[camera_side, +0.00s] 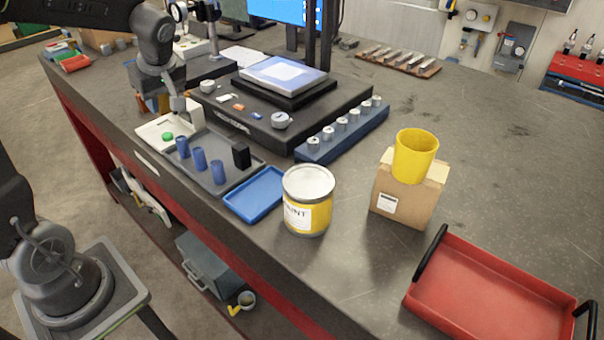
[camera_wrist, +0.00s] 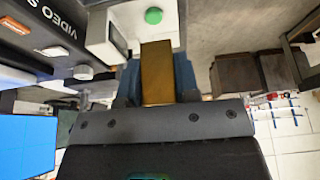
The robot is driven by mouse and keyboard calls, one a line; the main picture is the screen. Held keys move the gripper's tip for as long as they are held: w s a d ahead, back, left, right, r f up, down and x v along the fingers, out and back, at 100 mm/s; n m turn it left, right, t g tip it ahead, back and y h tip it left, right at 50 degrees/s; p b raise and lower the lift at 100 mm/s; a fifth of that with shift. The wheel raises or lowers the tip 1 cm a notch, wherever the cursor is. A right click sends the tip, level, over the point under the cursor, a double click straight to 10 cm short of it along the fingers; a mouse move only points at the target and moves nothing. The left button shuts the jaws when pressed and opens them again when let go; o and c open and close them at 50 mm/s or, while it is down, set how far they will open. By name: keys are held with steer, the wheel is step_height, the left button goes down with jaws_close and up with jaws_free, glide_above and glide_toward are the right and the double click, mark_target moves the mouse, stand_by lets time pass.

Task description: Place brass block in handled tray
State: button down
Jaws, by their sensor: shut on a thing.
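My gripper (camera_side: 152,102) is at the far left of the bench in the side view, above and behind a white box with a green button. In the wrist view my gripper (camera_wrist: 157,75) is shut on the brass block (camera_wrist: 157,72), which sits between two blue fingers. The brass block (camera_side: 150,104) shows only as a small brownish patch in the side view, partly hidden by the fingers. The handled tray (camera_side: 480,285) is red with black handles, empty, at the front right, far from my gripper. The frame's edge cuts off part of it.
Between them stand a grey tray (camera_side: 240,180) with blue cylinders and a black block, a blue tray (camera_side: 255,194), a paint can (camera_side: 307,215), and a yellow cup (camera_side: 414,155) on a cardboard box (camera_side: 405,200). A blue rack (camera_side: 345,132) stands behind. The right bench is mostly clear.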

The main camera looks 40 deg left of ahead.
steer(key=w+d+r+m+t+h, duration=0.1)
steer(key=w+d+r+m+t, duration=0.15)
steer(key=w+d+m, duration=0.55)
steer(key=w+d+r+m+t+h, duration=0.1)
steer(key=w+d+r+m, duration=0.2)
steer(key=w+d, duration=0.85)
steer(key=d+m+h, duration=0.1)
steer(key=d+m, duration=0.2)
steer(key=d, duration=0.5)
steer(key=s+d+r+m+h, duration=0.1)
steer(key=d+m, duration=0.2)
steer(key=d, duration=0.6)
steer(key=d+m+t+h, duration=0.1)
steer(key=d+m, duration=0.2)
steer(key=d, duration=0.6)
steer(key=shift+s+r, duration=0.35)
steer(key=shift+r, duration=0.05)
steer(key=s+d+m+h, duration=0.2)
steer(key=s+d+m, duration=0.1)
steer(key=d, duration=0.6)
steer(key=m+g, duration=0.1)
steer(key=m, duration=0.3)
glide_above(470, 310)
steer(key=s+a, duration=0.1)
steer(key=shift+h, duration=0.4)
step_height(470, 310, down, 13)
steer(key=shift+f, duration=2.5)
steer(key=shift+f, duration=0.15)
